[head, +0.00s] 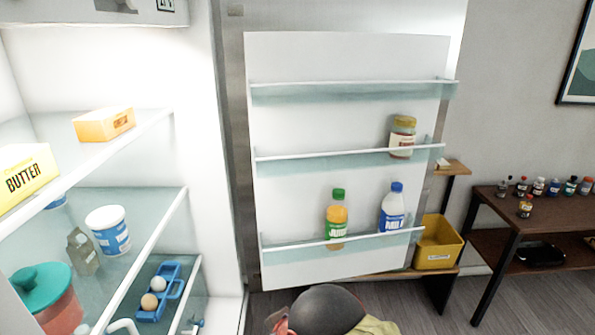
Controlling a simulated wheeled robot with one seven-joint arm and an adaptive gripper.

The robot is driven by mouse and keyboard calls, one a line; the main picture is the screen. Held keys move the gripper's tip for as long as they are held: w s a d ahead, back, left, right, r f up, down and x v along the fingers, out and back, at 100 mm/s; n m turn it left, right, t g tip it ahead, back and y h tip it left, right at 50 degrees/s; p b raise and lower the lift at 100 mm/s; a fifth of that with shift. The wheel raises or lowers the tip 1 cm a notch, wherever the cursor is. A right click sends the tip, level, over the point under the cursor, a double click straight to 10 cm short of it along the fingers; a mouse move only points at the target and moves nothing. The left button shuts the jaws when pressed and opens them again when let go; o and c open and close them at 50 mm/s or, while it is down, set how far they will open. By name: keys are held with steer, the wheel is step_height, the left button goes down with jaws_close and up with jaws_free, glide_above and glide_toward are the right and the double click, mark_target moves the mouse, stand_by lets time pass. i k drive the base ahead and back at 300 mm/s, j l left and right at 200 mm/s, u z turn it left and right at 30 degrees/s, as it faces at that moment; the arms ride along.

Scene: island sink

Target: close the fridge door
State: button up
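The fridge door (345,115) stands wide open to the right of the fridge body, with its white inner side facing me. Its door shelves hold a jar (402,137), a green-capped juice bottle (337,214) and a blue-capped milk bottle (392,209). The lit fridge interior (185,95) is exposed at the left. Its shelves hold a butter box (26,177), an orange box (104,124), a white-and-blue tub (108,231) and a blue egg holder (161,290). My gripper is not in view.
A dark rounded object (325,310) shows at the bottom edge, too cut off to identify. A yellow bin (438,243) stands beside the door's right edge. A dark table (488,213) with several small bottles is at the right. Wooden floor (540,305) is clear at lower right.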

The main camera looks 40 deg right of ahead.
mark_target(317, 89)
steer(key=l+z, duration=0.45)
steer(key=i+l+z, duration=0.15)
steer(key=z, duration=0.3)
steer(key=i+l+z, duration=0.2)
steer(key=l+z, duration=0.25)
steer(key=i+l+z, duration=0.1)
steer(key=z, duration=0.35)
steer(key=i+l+z, duration=0.1)
steer(key=i+z, duration=0.2)
steer(key=z, duration=0.15)
steer(key=i+l+u, duration=0.15)
steer(key=i, duration=0.25)
steer(key=i+l+u, duration=0.2)
steer(key=i, duration=0.2)
